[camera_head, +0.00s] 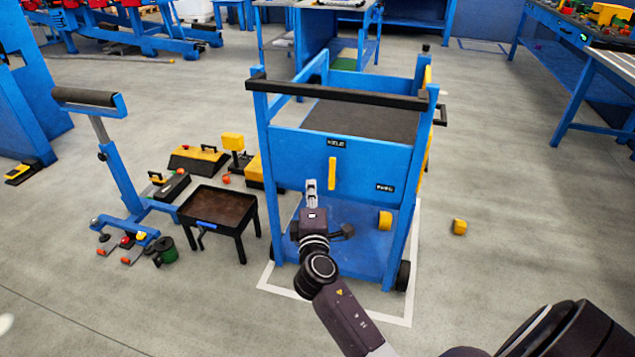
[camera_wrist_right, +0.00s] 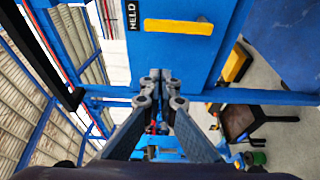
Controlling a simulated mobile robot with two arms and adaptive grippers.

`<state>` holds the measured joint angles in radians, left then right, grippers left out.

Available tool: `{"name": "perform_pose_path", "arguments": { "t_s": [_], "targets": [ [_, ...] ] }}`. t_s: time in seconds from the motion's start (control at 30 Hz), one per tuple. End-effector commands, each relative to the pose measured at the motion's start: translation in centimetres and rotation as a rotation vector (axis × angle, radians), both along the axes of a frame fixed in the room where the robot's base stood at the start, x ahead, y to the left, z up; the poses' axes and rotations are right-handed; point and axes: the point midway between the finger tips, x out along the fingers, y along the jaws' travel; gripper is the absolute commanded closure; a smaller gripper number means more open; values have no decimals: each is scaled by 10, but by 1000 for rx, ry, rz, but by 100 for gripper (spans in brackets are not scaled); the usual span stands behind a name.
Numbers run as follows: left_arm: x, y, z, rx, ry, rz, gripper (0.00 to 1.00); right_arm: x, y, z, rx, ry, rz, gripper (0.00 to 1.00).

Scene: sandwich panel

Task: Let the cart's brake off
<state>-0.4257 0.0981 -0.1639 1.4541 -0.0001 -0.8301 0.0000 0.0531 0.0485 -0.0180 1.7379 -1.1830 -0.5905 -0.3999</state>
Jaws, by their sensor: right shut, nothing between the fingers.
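The blue cart (camera_head: 290,150) stands with its black push bar (camera_head: 345,90) toward me. On its front panel is a yellow brake lever (camera_head: 332,173), upright, with its top end toward a HELD label (camera_head: 337,142). A second label (camera_head: 385,188), probably FREE, is to the lower right. My right gripper (camera_head: 311,184) is shut and empty, just left of the lever. In the right wrist view the shut fingertips (camera_wrist_right: 160,76) are close to the panel, beside the lever (camera_wrist_right: 178,27), apart from it in the picture. Contact with the panel cannot be told. My left gripper is out of view.
A black-topped low table (camera_head: 218,208) and a blue roller stand (camera_head: 122,175) are left of the cart. Yellow and black tools lie behind them. A yellow piece (camera_head: 459,227) lies on the floor right of the cart. The floor is marked by white lines (camera_head: 340,310).

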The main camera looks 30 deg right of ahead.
Motion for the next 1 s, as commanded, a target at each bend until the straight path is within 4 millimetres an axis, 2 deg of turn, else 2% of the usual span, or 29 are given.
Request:
{"name": "perform_pose_path", "arguments": {
  "t_s": [0.33,0.47,0.7,1.0],
  "targets": [
    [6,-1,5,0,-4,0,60,57,-34,0,-1,-1,-2,100],
    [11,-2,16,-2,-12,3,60,77,-46,0,-1,0,-2,100],
    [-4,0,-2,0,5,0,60,54,-64,1,0,1,-2,100],
    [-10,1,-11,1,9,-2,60,46,-71,0,0,0,0,100]
  ]
}}
